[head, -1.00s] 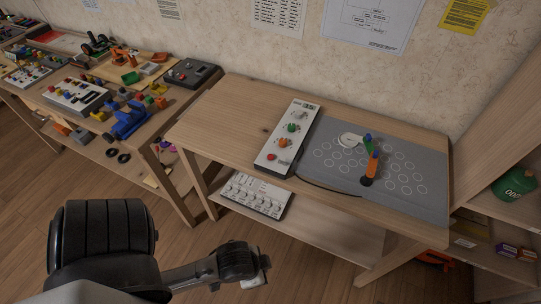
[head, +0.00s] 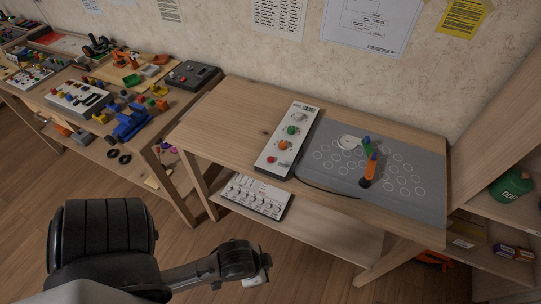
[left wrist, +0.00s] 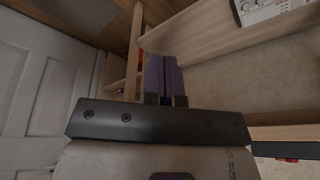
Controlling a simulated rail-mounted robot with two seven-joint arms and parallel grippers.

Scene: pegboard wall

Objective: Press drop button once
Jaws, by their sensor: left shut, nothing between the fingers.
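A white control panel (head: 286,143) lies on the wooden bench, left of a grey mat. From far to near it carries a white knob (head: 299,117), a green knob (head: 292,130), an orange knob (head: 283,145) and a red button (head: 271,160). Labels are too small to read, so I cannot tell which control is the drop button. My left arm shows at the bottom of the head view, short of the bench. My left gripper (left wrist: 164,62) is shut and empty in the left wrist view, apart from the panel. My right gripper is out of view.
A second panel (head: 255,197) lies on the lower shelf.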

